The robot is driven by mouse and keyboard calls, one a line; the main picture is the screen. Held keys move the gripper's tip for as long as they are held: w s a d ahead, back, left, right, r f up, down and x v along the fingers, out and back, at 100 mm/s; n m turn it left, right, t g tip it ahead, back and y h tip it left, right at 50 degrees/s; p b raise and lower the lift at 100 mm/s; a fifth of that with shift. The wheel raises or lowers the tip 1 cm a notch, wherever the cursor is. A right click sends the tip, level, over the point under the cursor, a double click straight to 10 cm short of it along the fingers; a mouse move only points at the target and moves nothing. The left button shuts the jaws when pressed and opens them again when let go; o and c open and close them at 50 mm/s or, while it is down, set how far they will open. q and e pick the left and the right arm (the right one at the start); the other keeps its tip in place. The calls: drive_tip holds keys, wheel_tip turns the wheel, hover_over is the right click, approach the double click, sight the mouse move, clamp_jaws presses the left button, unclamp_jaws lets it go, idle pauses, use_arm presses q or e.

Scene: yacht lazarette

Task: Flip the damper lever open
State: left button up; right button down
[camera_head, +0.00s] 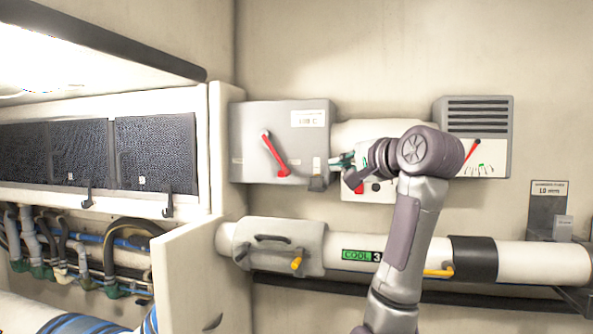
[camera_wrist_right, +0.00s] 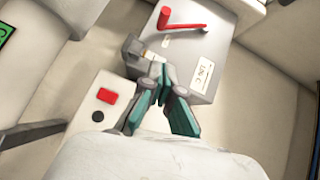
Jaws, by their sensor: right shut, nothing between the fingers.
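A grey box (camera_head: 245,140) on the back wall carries a red lever (camera_head: 274,155), tilted with its upper end to the left. The lever also shows at the top of the right wrist view (camera_wrist_right: 185,26). My right gripper (camera_head: 340,162) is shut and empty, beside the box's lower right edge. Its teal fingers (camera_wrist_right: 163,70) point at the box, away from the red lever. Contact with the box's grey bracket (camera_wrist_right: 133,50) is unclear. My left gripper is out of view.
A large white pipe (camera_head: 545,262) with yellow handles (camera_head: 296,263) runs below. A louvred panel (camera_head: 480,115) hangs at right. A pale partition (camera_head: 190,265) stands at left, near hoses (camera_head: 70,250). A red button (camera_wrist_right: 107,97) is near my right gripper.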

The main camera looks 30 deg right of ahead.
drive_tip(key=p, duration=0.4)
approach(288, 172)
drive_tip(key=d, duration=0.3)
drive_tip(key=w+p, duration=0.1)
drive_tip(key=w, duration=0.1)
drive_tip(key=w+a+p, duration=0.1)
drive_tip(key=w+p, duration=0.1)
drive_tip(key=w, duration=0.1)
drive_tip(key=shift+w+a+f, duration=0.15)
drive_tip(key=shift+w+a, duration=0.15)
drive_tip(key=shift+w, duration=0.05)
drive_tip(key=shift+w+a+f+p, duration=0.15)
drive_tip(key=shift+w+a+p, duration=0.15)
drive_tip(key=shift+a+p, duration=0.1)
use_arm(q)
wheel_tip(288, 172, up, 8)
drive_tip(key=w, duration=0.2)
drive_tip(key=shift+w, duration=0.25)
use_arm(e)
drive_tip(key=shift+f, duration=0.1)
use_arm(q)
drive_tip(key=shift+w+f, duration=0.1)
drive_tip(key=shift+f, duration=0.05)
